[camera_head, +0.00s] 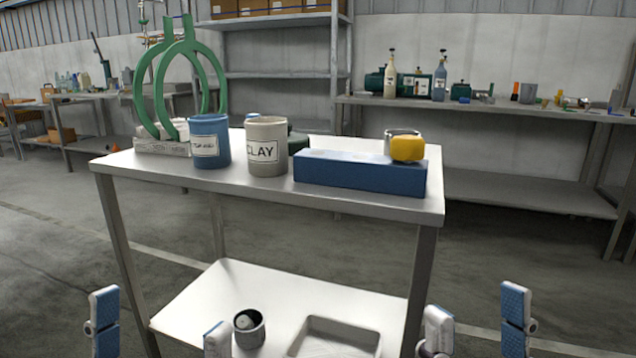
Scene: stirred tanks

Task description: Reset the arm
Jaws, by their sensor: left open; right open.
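My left gripper (160,326) shows at the bottom left edge, its two fingers spread apart with nothing between them. My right gripper (477,325) shows at the bottom right, also open and empty. Both are in front of the white two-tier table (320,203), low in the picture and apart from the things on its top. The arms behind the fingers are out of view.
The table top holds a blue cup (210,141), a grey CLAY cup (267,146), a blue box (360,172), a yellow piece (407,149) and green rings (152,92). The lower shelf holds a small pot (249,335) and a tray (345,332). Benches stand behind.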

